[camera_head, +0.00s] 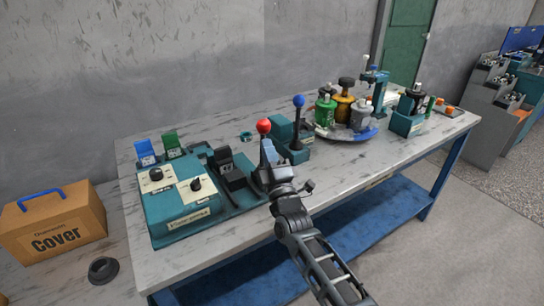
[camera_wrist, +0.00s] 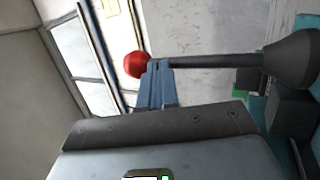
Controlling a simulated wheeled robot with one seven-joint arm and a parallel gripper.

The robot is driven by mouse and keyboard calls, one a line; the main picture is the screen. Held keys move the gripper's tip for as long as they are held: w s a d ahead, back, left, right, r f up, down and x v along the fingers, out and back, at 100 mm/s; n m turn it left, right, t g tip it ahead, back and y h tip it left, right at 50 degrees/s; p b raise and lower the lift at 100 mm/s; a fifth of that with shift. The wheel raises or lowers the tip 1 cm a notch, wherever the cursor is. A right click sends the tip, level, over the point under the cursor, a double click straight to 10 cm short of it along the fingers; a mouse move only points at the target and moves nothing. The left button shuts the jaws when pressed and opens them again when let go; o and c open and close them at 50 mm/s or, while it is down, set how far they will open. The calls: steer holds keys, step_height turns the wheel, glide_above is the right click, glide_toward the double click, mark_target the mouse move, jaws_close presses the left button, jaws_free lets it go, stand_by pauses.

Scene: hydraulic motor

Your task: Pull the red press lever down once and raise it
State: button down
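The red-knobbed press lever has its ball (camera_head: 263,126) at the front middle of the bench, above the teal press base. In the wrist view the red ball (camera_wrist: 135,65) ends a dark shaft (camera_wrist: 215,62) that runs right to a thick dark pivot end (camera_wrist: 292,60). My gripper (camera_head: 267,150) is just below the ball in the head view and hides much of the shaft. In the wrist view its blue-grey fingers (camera_wrist: 157,82) lie close together, with their tips at the shaft beside the ball. I cannot tell whether they touch it.
A teal control box (camera_head: 180,200) with two dark knobs stands to the left. A blue-knobbed lever (camera_head: 299,101) stands close on the right. A round tray (camera_head: 345,133) with coloured motor parts is farther right. A cardboard box (camera_head: 52,222) is at far left.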

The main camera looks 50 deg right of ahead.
steer(key=shift+x, duration=0.75)
steer(key=shift+w+a+r, duration=0.1)
steer(key=shift+w+a, duration=0.05)
